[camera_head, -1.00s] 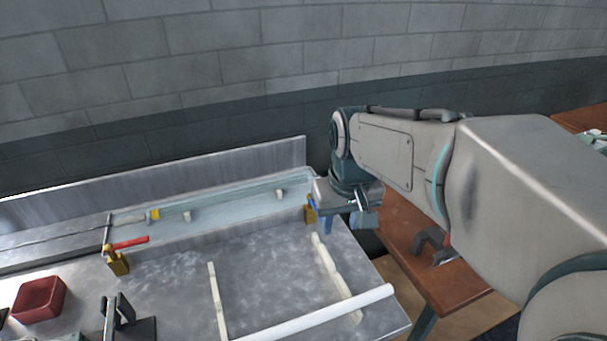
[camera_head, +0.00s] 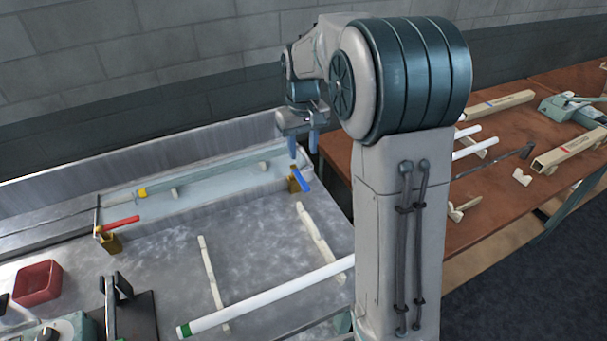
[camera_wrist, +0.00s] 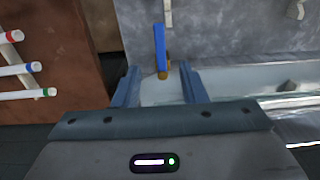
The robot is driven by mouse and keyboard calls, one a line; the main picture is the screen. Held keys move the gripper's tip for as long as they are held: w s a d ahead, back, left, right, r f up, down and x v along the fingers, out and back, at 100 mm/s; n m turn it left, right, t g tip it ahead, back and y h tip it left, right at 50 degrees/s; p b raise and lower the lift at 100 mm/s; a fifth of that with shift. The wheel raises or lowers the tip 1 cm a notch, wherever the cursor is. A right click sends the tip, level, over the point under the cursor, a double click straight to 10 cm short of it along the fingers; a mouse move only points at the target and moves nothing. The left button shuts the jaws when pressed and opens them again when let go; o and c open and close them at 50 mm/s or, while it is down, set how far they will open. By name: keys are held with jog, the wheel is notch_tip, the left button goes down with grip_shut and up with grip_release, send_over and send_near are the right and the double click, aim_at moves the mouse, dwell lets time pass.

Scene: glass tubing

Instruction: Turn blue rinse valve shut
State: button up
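The blue valve handle (camera_head: 303,181) sits on a brass valve body (camera_head: 294,186) at the right end of the water trough. In the head view it slants down and right, away from the trough, over the bench side. In the wrist view the blue handle (camera_wrist: 160,46) stands lengthwise beyond the fingers, with brass (camera_wrist: 165,74) at its near end. My gripper (camera_head: 303,147) is above the valve, apart from the handle. Its two fingers are spread with nothing between them; the gap also shows in the wrist view (camera_wrist: 160,88).
A red-handled valve (camera_head: 108,240) stands at the trough's left end. A long white tube (camera_head: 265,298) lies across supports on the metal bench. A red bin (camera_head: 38,283) is at left. A brown table (camera_head: 490,205) with tubes stands at right. My arm hides part of both.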

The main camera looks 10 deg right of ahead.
aim_at(303, 183)
notch_tip(303, 183, down, 10)
jog(key=shift+f+p, duration=0.1)
jog(key=shift+p, duration=0.5)
grip_shut()
